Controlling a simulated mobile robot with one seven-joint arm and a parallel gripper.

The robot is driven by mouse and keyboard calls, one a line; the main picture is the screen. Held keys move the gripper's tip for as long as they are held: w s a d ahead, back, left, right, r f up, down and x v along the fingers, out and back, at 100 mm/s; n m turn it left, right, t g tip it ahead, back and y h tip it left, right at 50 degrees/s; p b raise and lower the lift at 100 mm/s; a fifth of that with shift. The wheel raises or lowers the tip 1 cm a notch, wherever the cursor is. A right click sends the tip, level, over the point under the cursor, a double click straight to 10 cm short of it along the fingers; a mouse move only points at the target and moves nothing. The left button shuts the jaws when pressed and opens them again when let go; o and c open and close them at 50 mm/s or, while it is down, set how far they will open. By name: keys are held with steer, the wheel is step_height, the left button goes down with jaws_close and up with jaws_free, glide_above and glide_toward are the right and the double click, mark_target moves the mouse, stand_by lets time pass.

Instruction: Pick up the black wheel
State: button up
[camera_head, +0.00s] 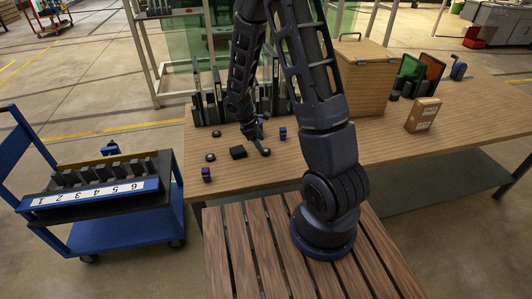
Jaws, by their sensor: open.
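Small black round pieces that look like wheels lie on the wooden table (440,137). One black wheel (216,133) is toward the back left. Another black wheel (210,157) lies nearer the front, left of a black block (238,152). A third dark round piece (266,152) is right at my fingertips. My gripper (261,144) points down over the table, right of the black block, and is open. Whether its fingers stand around or above the third piece cannot be told at this size.
A purple piece (206,174) stands near the front left edge and a blue piece (283,133) right of my gripper. Behind are upright dark racks (210,103), a wooden box (366,80) and a small carton (423,114). A blue cart (115,217) stands left of the table.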

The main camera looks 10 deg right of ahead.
mark_target(266, 150)
steer(key=shift+x, duration=2.15)
steer(key=shift+d+r, duration=0.1)
steer(key=shift+d, duration=0.05)
steer(key=c, duration=1.1)
steer(key=shift+o, duration=0.2)
